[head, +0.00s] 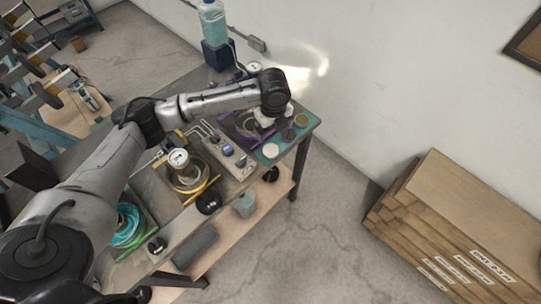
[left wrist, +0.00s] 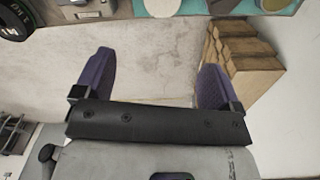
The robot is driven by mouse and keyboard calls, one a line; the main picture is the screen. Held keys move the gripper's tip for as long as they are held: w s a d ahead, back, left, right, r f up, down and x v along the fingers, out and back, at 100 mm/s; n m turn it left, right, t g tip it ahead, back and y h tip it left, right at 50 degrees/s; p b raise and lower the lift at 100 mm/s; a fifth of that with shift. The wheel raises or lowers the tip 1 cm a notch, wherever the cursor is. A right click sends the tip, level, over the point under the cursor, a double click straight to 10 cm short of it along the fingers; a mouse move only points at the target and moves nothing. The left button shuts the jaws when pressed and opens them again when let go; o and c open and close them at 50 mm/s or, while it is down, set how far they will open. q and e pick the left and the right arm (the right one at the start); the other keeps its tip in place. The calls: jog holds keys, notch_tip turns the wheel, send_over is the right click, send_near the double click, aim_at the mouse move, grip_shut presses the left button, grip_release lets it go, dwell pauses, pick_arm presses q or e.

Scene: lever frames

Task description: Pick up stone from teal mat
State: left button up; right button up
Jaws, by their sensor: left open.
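The teal mat (head: 262,158) lies at the right-hand corner of the worktable and carries round pieces: a pale one (head: 270,150), a dark one (head: 288,135) and a tan one (head: 301,120). I cannot tell which of these is the stone. My left gripper (head: 264,122) is above the table beside the mat, partly hidden by its own wrist. In the left wrist view its two purple fingers (left wrist: 155,75) are wide apart with nothing between them. The mat's edge (left wrist: 222,6) and a pale round piece (left wrist: 162,6) show at the top there, beyond the fingertips. My right gripper is out of view.
The worktable holds gauges (head: 178,158), a panel with knobs (head: 228,150) and a bottle of blue liquid (head: 213,22) at the back. A lower shelf holds a grey-green pot (head: 244,204). Stacked wooden crates (head: 455,225) stand on the floor at right, with clear floor between.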

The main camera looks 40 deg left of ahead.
aim_at(271, 151)
pick_arm(q)
jog(key=f, duration=0.9)
jog(key=a+f+b, duration=0.1)
jog(key=f, duration=0.3)
jog(key=shift+w+f, duration=0.25)
jog(key=shift+a, duration=0.1)
jog(key=shift+c, duration=0.3)
jog(key=c, duration=1)
jog(key=shift+r, duration=0.1)
